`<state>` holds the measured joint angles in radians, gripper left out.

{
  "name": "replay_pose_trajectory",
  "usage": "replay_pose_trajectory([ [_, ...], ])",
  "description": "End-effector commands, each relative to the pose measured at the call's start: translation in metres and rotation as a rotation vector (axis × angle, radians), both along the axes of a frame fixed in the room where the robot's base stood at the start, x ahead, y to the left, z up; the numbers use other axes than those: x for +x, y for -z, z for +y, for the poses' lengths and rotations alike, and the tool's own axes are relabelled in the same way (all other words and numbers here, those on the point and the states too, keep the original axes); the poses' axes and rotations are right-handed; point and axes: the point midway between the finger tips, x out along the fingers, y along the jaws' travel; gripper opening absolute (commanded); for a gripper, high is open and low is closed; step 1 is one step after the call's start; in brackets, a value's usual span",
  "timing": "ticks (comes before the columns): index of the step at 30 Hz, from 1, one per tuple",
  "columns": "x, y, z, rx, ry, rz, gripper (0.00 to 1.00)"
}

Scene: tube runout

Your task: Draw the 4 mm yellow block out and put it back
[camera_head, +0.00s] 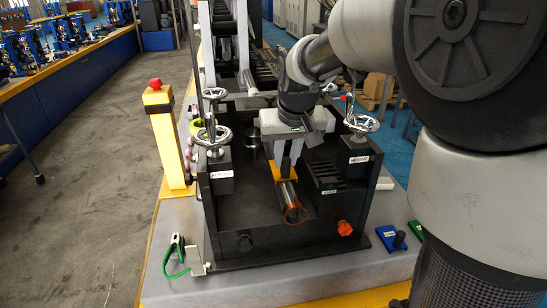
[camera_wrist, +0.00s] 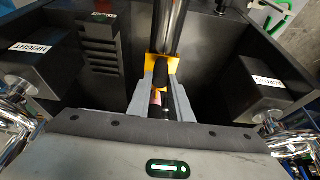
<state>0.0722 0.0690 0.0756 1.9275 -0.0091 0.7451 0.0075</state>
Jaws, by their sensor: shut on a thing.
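The yellow block (camera_head: 285,170) is inside the black box-shaped fixture (camera_head: 255,242), by the far end of a shiny tube with a copper-coloured near end (camera_head: 291,211). My gripper (camera_head: 290,163) reaches down into the fixture and is shut on the block. In the wrist view, the yellow block (camera_wrist: 176,63) shows at the fingertips, with a black grip between my grey fingers (camera_wrist: 162,84). The tube (camera_wrist: 166,28) runs up from it in that view. I cannot tell whether the block touches the tube. Its thickness marking is not readable.
A slotted black rack (camera_head: 327,175) stands inside the fixture, right of the tube. Handwheels (camera_head: 214,136) stand on the side posts. An orange knob (camera_head: 344,228) is on the front wall. Blue (camera_head: 394,241) and green (camera_head: 416,230) blocks lie outside at right. A yellow post (camera_head: 162,135) stands at left.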

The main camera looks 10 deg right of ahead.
Motion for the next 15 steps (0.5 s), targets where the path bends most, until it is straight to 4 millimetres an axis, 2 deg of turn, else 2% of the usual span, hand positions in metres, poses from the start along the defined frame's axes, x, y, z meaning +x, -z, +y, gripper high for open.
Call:
replay_pose_trajectory([
  [15, -0.016, 0.001, 0.000, 0.000, 0.000, 0.000, 0.00],
])
